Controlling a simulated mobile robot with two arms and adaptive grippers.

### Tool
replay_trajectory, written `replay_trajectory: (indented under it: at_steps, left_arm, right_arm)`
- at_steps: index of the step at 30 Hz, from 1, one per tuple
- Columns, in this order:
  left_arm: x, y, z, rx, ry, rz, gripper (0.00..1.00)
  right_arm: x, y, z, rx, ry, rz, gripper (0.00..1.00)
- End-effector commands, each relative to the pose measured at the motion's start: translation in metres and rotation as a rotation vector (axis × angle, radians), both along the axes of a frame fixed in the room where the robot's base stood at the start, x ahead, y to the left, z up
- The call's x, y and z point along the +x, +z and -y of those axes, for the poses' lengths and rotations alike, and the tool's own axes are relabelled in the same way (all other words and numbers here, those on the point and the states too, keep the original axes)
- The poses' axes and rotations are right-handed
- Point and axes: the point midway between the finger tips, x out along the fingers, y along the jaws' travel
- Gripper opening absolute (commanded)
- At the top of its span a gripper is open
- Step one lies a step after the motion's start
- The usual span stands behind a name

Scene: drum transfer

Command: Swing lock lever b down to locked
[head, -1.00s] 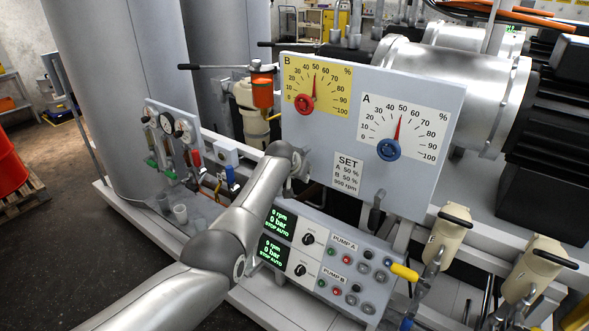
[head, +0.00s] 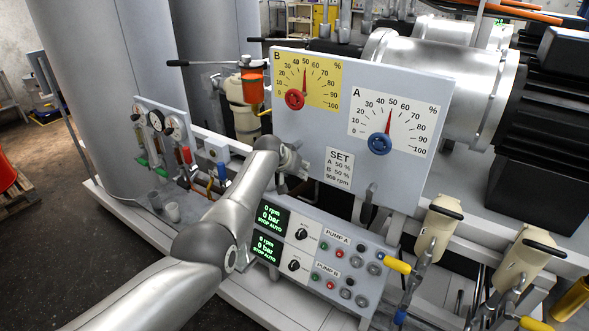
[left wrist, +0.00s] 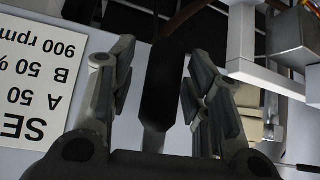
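The grey panel (head: 400,185) carries the yellow B dial (head: 308,82) with a red knob (head: 295,100) and the white A dial (head: 393,120) with a blue knob (head: 380,144). My left gripper (head: 298,162) is at the panel's lower left edge, partly hidden by my arm. In the left wrist view a dark lever handle (left wrist: 168,80) on a metal stem stands between the fingers of my left gripper (left wrist: 160,90). The fingers are apart; I cannot tell whether one touches the handle. No letter shows on this lever. My right gripper is out of view.
A pump control box (head: 325,262) with two green-text displays sits below the panel. An orange-capped hand pump (head: 252,90) and a small gauge board (head: 165,140) stand to the left. Two cream valves (head: 437,228) with black handles and yellow-gripped levers are at right.

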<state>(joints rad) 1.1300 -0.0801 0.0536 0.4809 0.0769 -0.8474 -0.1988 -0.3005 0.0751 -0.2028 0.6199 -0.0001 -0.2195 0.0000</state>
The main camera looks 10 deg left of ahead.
Motion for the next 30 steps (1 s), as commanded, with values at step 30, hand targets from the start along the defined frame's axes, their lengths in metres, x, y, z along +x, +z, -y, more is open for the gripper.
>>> replay_trajectory:
  at_steps: [30]
  left_arm:
    - [-0.026,0.031,-0.007,0.004,0.001,0.008,0.48]
  right_arm:
    - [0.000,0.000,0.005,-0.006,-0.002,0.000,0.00]
